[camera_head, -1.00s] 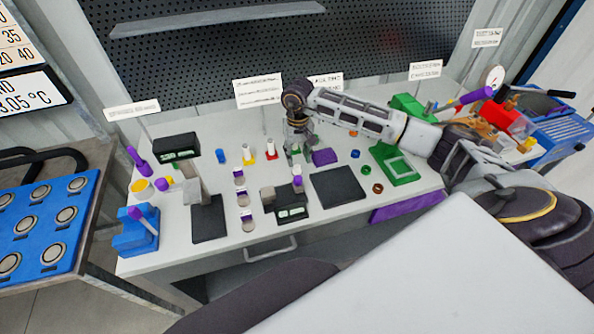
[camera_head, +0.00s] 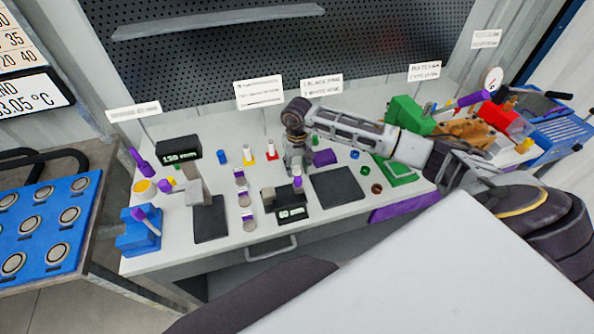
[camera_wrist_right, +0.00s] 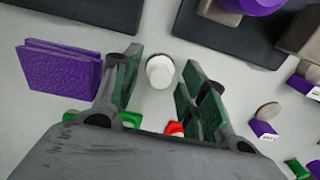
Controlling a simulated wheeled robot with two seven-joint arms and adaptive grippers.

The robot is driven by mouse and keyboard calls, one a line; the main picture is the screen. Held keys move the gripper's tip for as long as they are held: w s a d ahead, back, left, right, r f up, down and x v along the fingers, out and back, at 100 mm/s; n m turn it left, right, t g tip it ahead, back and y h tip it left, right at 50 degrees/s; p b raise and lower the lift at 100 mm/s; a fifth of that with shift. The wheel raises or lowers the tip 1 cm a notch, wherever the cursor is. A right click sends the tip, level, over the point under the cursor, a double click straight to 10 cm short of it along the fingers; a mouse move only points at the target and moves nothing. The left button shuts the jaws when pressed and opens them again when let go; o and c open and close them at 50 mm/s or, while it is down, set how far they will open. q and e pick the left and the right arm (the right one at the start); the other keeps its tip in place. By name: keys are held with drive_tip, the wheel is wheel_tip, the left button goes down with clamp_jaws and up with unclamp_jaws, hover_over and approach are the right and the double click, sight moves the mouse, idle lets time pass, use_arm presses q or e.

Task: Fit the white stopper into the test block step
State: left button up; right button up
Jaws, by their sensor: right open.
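The white stopper (camera_wrist_right: 160,72) stands on the pale bench top in the right wrist view, between the two fingers with a gap on each side. My right gripper (camera_wrist_right: 158,88) is open around it. In the head view the right gripper (camera_head: 297,160) points down just behind the black display unit, and the stopper cannot be made out there. A grey block (camera_head: 268,195) stands beside the black display unit (camera_head: 291,213); I cannot tell whether it is the test block step. My left gripper is not in view.
A purple block (camera_head: 324,157) lies close right of the gripper and shows beside a finger in the wrist view (camera_wrist_right: 60,70). A dark mat (camera_head: 338,187) lies in front, empty.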

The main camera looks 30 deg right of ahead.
drive_tip(key=shift+f, duration=0.2)
idle(0.3)
clamp_jaws()
